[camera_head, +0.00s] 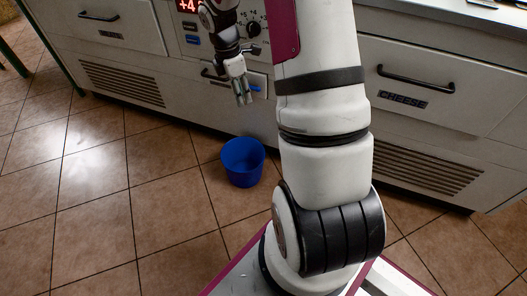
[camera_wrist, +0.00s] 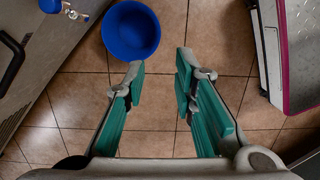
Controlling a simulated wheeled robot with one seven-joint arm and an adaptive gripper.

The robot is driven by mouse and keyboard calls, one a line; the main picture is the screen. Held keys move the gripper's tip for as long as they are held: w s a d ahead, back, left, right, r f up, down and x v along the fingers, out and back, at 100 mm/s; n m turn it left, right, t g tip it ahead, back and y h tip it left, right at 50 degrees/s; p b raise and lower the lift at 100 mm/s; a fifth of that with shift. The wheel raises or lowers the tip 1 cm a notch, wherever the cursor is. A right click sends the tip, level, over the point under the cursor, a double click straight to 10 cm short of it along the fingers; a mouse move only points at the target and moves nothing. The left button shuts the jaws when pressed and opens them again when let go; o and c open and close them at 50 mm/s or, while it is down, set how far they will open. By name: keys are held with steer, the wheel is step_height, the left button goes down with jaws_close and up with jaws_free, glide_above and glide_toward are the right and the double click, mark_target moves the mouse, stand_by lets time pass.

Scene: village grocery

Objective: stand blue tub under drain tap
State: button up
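A blue tub (camera_head: 243,162) stands upright on the tiled floor in front of the counter, a little out from its base. In the wrist view, the tub (camera_wrist: 131,31) is at the top, beyond the fingertips, and its inside looks empty. My gripper (camera_head: 243,97) is in front of the counter, above the floor and apart from the tub. In the wrist view, its green-padded fingers (camera_wrist: 160,68) are open with nothing between them. A blue lever (camera_head: 256,89) shows on the counter front beside my gripper. Metal and blue parts (camera_wrist: 72,11), apparently the drain tap, show at the wrist view's upper left.
The white counter has a drawer labelled cheese (camera_head: 403,97), black handles (camera_head: 98,16) and vent grilles (camera_head: 122,84) low on its front. A control panel with a red display (camera_head: 187,5) is above. The floor (camera_head: 150,190) left of the tub is clear.

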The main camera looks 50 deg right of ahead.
steer(key=s+a+r+m, duration=0.4)
steer(key=s+a+r, duration=0.25)
steer(key=r, duration=0.25)
steer(key=s+a+r+m, duration=0.3)
steer(key=s+a+r, duration=0.3)
steer(key=a+r, duration=0.25)
steer(key=s+a+r+m, duration=0.1)
steer(key=s+a+m, duration=0.1)
steer(key=s, duration=0.4)
steer(key=s+a+r+m+y, duration=0.1)
steer(key=s+a+m, duration=0.1)
steer(key=s+a, duration=0.2)
steer(key=s+a+r+m+t, duration=0.1)
steer(key=s+a+m, duration=0.1)
steer(key=s, duration=0.6)
steer(key=shift+s+a+m+y, duration=0.15)
steer(key=shift+a+m+y, duration=0.2)
steer(key=shift+a, duration=0.2)
step_height(320, 180, up, 36)
steer(key=t+p, duration=0.4)
steer(key=p, duration=3)
steer(key=shift+d+r+p, duration=0.15)
steer(key=shift+r+p, duration=0.1)
steer(key=shift+p, duration=0.05)
